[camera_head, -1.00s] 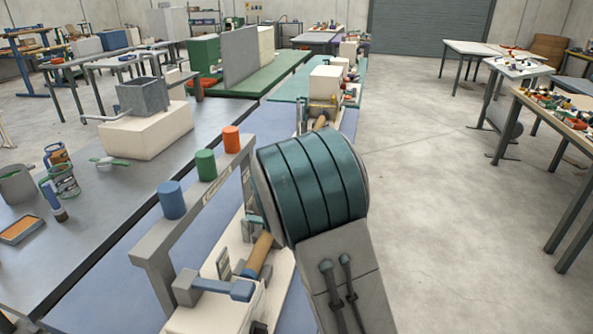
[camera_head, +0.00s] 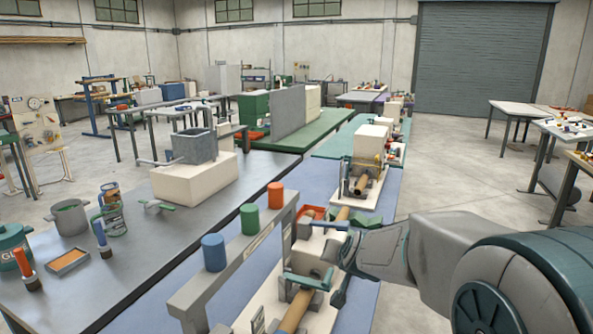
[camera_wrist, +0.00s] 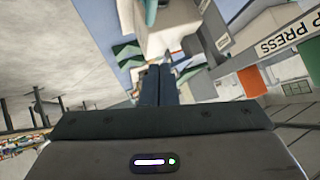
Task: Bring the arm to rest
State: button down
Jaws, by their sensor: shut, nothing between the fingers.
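My arm comes in from the right edge of the head view and reaches left. My gripper (camera_head: 342,262) is at its end, beside and above the winder bench. In the wrist view its two dark fingers (camera_wrist: 158,85) are together with nothing between them. The winder (camera_head: 318,255) is a pale block with grey fittings and a brown tube (camera_head: 296,312). My gripper hides part of it. I cannot tell whether the gripper touches it.
A grey rail carries blue (camera_head: 214,252), green (camera_head: 250,219) and orange (camera_head: 276,195) cylinders, left of my gripper. A second pale machine (camera_head: 370,145) stands farther back on the bench. Mugs and pots stand at the left. Open floor (camera_head: 450,165) lies beyond my arm.

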jog(key=s+d+f+n+g, duration=0.1)
jog(key=s+d+n+g, duration=0.1)
jog(key=s, duration=1.2)
jog(key=s+d+f+n+g, duration=0.1)
jog(key=s+g, duration=0.4)
jog(key=s, duration=0.9)
jog(key=shift+d+f+n+h, duration=0.15)
jog(key=shift+d+n+h, duration=0.25)
jog(key=shift+d, duration=0.2)
